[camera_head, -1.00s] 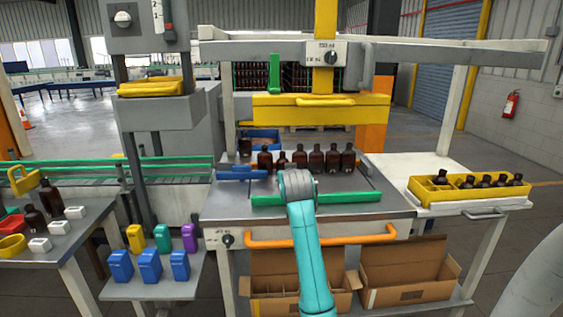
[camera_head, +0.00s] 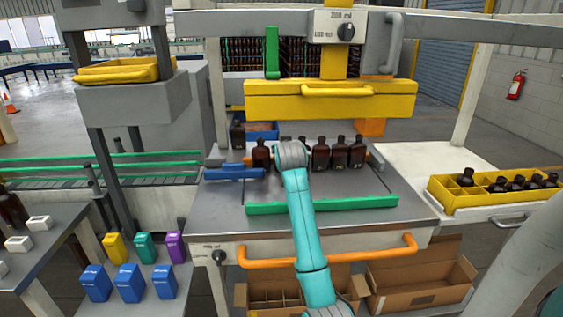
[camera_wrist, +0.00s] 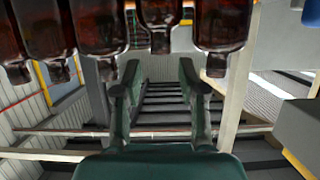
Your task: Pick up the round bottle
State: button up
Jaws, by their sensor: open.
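Several amber bottles stand in a row on the grey worktable (camera_head: 225,222). The leftmost bottle (camera_head: 261,153) and the right-hand ones (camera_head: 338,153) show beside my wrist, which hides the middle of the row. Which bottle is the round one I cannot tell for sure. In the wrist view the bottles hang from the top, inverted; one (camera_wrist: 160,22) lines up with the gap between my fingers, with another bottle (camera_wrist: 222,28) to its right. My gripper (camera_wrist: 158,78) is open and empty, its fingertips pointing at the row; contact cannot be made out.
A green rail (camera_head: 322,206) runs along the table's front, and a blue block (camera_head: 235,173) sits left of the row. A yellow press beam (camera_head: 330,104) hangs above. A yellow crate (camera_head: 480,203) with bottles stands right. Cardboard boxes (camera_head: 420,285) lie below.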

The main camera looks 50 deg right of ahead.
jog(key=shift+x, duration=3.15)
grip_shut()
